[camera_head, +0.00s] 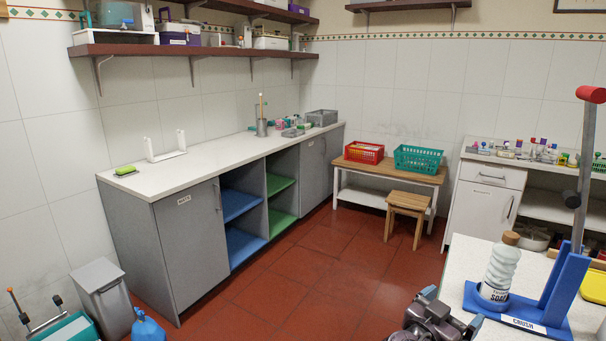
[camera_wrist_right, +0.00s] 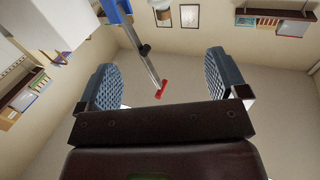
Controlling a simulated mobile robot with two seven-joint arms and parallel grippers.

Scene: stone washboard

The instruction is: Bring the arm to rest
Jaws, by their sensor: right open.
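My right gripper (camera_head: 452,308) is at the bottom right of the head view, low beside the left edge of the white speckled worktop (camera_head: 462,268). In the right wrist view, the right gripper (camera_wrist_right: 163,82) has its two blue-grey padded fingers wide apart with nothing between them. Beyond the fingers, a grey bar with a red end (camera_wrist_right: 161,90) shows in the background. My left gripper is in neither view.
A blue stand (camera_head: 565,285) with an upright grey, red-ended lever (camera_head: 585,150) stands on the worktop. A yellow item (camera_head: 595,286) lies at right. Open red floor (camera_head: 310,290) lies left of the gripper.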

